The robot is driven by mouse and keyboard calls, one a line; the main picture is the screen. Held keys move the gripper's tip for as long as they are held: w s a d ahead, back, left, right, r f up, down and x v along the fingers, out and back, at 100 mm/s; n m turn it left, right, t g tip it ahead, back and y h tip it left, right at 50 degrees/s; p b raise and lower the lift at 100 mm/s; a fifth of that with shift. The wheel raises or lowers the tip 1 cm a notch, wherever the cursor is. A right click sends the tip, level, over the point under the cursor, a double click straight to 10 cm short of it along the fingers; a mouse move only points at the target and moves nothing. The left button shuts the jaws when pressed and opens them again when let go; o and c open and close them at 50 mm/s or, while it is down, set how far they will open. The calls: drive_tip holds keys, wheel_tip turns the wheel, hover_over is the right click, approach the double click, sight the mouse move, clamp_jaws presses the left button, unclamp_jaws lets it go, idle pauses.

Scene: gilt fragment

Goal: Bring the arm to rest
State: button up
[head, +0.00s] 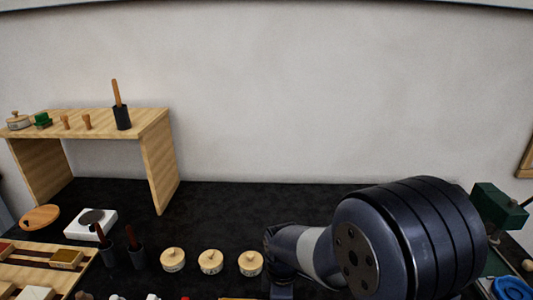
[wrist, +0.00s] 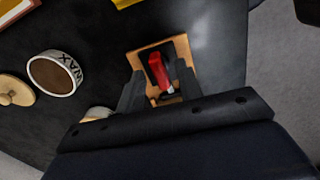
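My gripper (wrist: 160,88) shows in the wrist view with its two dark fingers apart. A red object with a pale end (wrist: 158,72) lies in a small wooden tray (wrist: 183,45), seen between and beyond the fingers. The fingers do not appear to press on it. In the head view my dark blue arm fills the lower right, and the gripper itself is hidden.
An open jar marked WAX (wrist: 54,73) and a knobbed lid (wrist: 15,91) lie left in the wrist view. Lidded jars (head: 210,262) line the dark bench. A wooden shelf (head: 160,165) stands left; a green device (head: 499,206) stands right.

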wheel_tip(320, 180, up, 11)
wheel_tip(320, 180, down, 11)
drive_tip(key=shift+r, duration=0.2)
drive_tip(key=shift+f, duration=0.25)
drive_tip(key=m, duration=0.5)
drive_tip(key=shift+r+m+p, duration=0.1)
drive_tip(key=shift+m+p, duration=0.2)
drive_tip(key=shift+p, duration=0.1)
drive_tip(key=m+p, duration=0.1)
drive_tip(key=m, duration=0.5)
idle(0.3)
